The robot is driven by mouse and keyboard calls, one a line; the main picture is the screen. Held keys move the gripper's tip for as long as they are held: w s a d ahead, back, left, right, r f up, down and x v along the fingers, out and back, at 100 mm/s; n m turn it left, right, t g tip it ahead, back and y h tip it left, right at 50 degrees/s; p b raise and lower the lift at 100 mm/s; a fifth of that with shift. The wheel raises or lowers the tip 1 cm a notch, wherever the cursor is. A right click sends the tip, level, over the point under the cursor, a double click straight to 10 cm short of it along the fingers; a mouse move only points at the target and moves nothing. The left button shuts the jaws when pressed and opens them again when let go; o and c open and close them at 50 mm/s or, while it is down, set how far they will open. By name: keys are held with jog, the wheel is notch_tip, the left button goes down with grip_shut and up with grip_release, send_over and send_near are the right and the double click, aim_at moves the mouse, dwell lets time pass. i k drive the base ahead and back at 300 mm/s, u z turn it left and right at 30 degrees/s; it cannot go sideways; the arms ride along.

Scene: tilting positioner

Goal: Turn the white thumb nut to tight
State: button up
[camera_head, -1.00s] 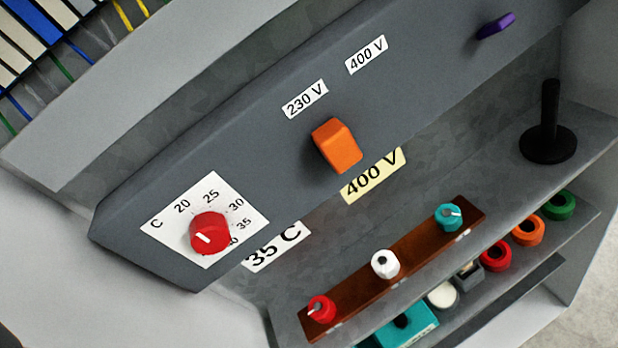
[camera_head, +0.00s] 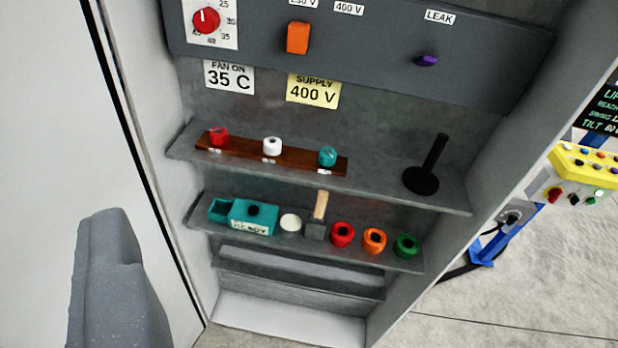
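The white thumb nut (camera_head: 272,146) stands in the middle of a brown bar (camera_head: 310,163) on the upper shelf. A red nut (camera_head: 219,135) is to its left and a teal nut (camera_head: 328,157) to its right on the same bar. A small pale label is below the white nut on the bar's front edge, too small to read. Any mark showing how the white nut is turned cannot be made out. Nothing touches the nut.
A black upright handle (camera_head: 424,180) stands right of the bar. The lower shelf holds a teal box (camera_head: 252,217), a mallet (camera_head: 318,218) and several coloured rings. A control panel (camera_head: 370,50) overhangs the upper shelf.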

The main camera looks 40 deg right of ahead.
aim_at(272, 145)
jog(key=u, duration=0.45)
jog(key=k, duration=1.05)
jog(key=u, duration=0.55)
jog(key=i, duration=1.05)
jog(key=z, duration=0.5)
jog(key=i, duration=1.35)
jog(key=z, duration=0.75)
